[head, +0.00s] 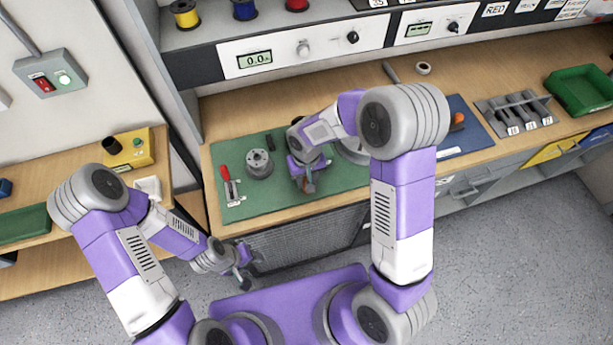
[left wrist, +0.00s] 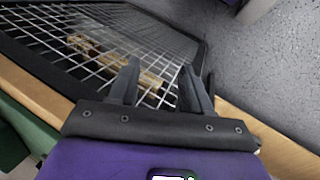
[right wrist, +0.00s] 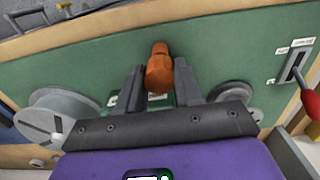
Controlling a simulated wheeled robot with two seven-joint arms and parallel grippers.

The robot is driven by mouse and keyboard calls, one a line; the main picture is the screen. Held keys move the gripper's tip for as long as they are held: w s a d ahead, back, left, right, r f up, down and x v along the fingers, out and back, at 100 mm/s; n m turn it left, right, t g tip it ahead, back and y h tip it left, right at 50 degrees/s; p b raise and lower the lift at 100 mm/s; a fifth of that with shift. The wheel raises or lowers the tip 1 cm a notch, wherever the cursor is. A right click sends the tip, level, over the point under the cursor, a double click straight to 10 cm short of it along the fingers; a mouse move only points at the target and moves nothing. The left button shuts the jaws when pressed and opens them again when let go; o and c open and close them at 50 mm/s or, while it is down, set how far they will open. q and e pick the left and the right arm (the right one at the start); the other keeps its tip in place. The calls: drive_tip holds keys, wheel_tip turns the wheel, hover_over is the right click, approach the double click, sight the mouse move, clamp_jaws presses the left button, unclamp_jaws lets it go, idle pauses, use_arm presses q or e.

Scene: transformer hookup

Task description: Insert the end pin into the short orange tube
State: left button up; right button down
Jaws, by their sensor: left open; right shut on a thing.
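My right gripper (head: 308,186) is over the green mat (head: 345,180) and shut on a short orange piece (right wrist: 158,72), which looks like the orange tube. In the right wrist view the piece sits between the fingers (right wrist: 158,90), with a narrower end pointing away from the gripper. Its underside and any opening are hidden. My left gripper (head: 245,268) is open and empty, low in front of the bench. Its fingers (left wrist: 160,85) also show in the left wrist view, facing a mesh panel. I cannot make out the end pin in any view.
A grey flanged spool (head: 259,163) and a red-handled switch (head: 229,184) stand on the mat's left part. A blue mat (head: 455,135) with an orange-ended item lies to the right. The mesh panel (head: 300,245) is below the bench edge. Floor at right is clear.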

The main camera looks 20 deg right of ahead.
drive_tip(key=shift+f+b, duration=0.5)
drive_tip(key=shift+f, duration=0.1)
drive_tip(key=c, duration=0.7)
unclamp_jaws()
drive_tip(key=shift+o, duration=0.2)
drive_tip(key=shift+r, duration=0.15)
drive_tip(key=shift+r+p, duration=1.85)
drive_tip(key=shift+r, duration=0.6)
wheel_tip(320, 180, up, 8)
drive_tip(key=shift+f+p, duration=0.25)
drive_tip(key=shift+p, duration=0.05)
